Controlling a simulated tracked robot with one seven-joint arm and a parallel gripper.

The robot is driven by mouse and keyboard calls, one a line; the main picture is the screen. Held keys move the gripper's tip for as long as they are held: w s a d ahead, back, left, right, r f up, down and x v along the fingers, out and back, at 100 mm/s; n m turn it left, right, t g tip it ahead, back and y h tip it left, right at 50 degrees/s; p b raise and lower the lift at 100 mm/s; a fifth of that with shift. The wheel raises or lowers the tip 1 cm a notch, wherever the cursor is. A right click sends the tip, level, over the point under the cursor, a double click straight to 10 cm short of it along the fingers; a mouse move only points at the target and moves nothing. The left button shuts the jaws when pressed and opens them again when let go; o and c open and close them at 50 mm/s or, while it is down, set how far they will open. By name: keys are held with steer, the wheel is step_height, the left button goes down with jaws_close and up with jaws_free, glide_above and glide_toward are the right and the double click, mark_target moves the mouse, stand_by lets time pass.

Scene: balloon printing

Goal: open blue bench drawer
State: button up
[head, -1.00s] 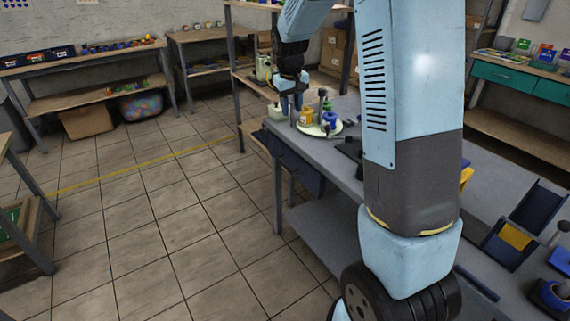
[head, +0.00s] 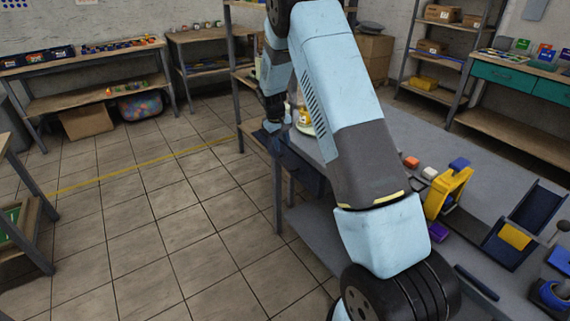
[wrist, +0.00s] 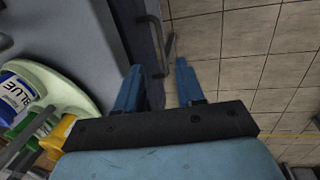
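The blue bench drawer (head: 308,174) is a dark navy front under the near-left edge of the grey workbench (head: 475,185). In the wrist view, its dark front (wrist: 138,28) runs beside the bench top, with a dark bar handle (wrist: 156,42) on it. My gripper (wrist: 160,68) is open, with its two blue fingers apart and the handle showing between and beyond their tips. I cannot tell whether a finger touches it. In the head view my gripper (head: 274,125) is low beside the bench edge, by the drawer. The drawer looks shut.
A pale green tray (wrist: 75,95) with a pot labelled BLUE (wrist: 18,95) and other bottles stands on the bench close to my gripper. A yellow-and-blue device (head: 447,192) stands farther along. The tiled floor (head: 150,220) left of the bench is clear.

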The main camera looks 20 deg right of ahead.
mark_target(286, 167)
steer(key=f, duration=0.3)
steer(key=d+f, duration=0.1)
steer(key=f, duration=0.3)
steer(key=d+f, duration=0.1)
steer(key=f, duration=0.2)
steer(key=shift+w+f, duration=0.3)
steer(key=shift+f, duration=0.1)
jaws_close()
